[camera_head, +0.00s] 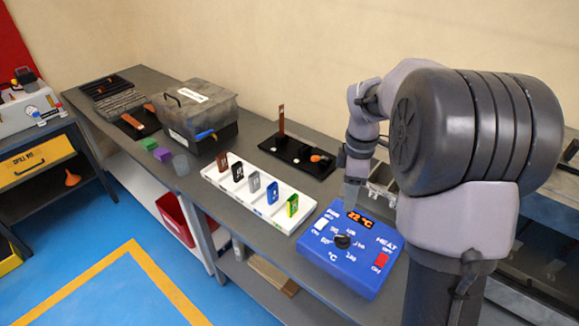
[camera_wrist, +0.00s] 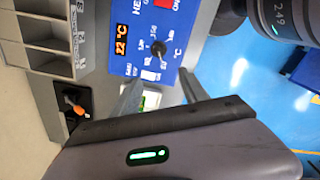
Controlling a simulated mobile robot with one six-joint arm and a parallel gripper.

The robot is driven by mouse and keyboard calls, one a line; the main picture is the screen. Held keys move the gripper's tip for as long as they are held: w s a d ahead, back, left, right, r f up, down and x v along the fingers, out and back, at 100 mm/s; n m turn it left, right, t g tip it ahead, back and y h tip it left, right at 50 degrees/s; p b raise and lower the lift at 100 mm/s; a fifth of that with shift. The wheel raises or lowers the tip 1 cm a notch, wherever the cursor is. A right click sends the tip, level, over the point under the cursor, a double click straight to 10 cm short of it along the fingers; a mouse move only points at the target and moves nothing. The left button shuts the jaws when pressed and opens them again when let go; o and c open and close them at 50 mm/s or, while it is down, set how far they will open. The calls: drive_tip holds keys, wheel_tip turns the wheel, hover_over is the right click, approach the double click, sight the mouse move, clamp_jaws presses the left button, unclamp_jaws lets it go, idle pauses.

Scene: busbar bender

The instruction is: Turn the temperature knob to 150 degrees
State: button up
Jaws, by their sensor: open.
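The blue heater box (camera_head: 330,268) stands on the bench, with a black temperature knob (camera_head: 343,241) in the middle of its top, ringed by white degree marks. Its orange display (camera_head: 358,218) reads 22 °C, and a red switch (camera_head: 381,260) sits at its right. The knob's exact pointer direction is too small to read.
A white rack (camera_head: 262,197) with several coloured tags stands left of the box. A black board (camera_head: 300,152) with an upright copper bar lies behind. A grey lidded case (camera_head: 195,110) stands farther left. My arm hides the bench's right part.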

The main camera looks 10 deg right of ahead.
sight(344, 236)
drive_tip(key=shift+n, duration=0.4)
drive_tip(key=f+b, duration=0.2)
drive_tip(key=f, duration=0.4)
drive_tip(key=f+b, duration=0.2)
drive_tip(key=f, duration=0.4)
drive_tip(key=d+f+b, duration=0.1)
drive_tip(key=f+b, duration=0.1)
drive_tip(key=f, duration=0.4)
drive_tip(key=shift+f, duration=0.1)
clamp_jaws()
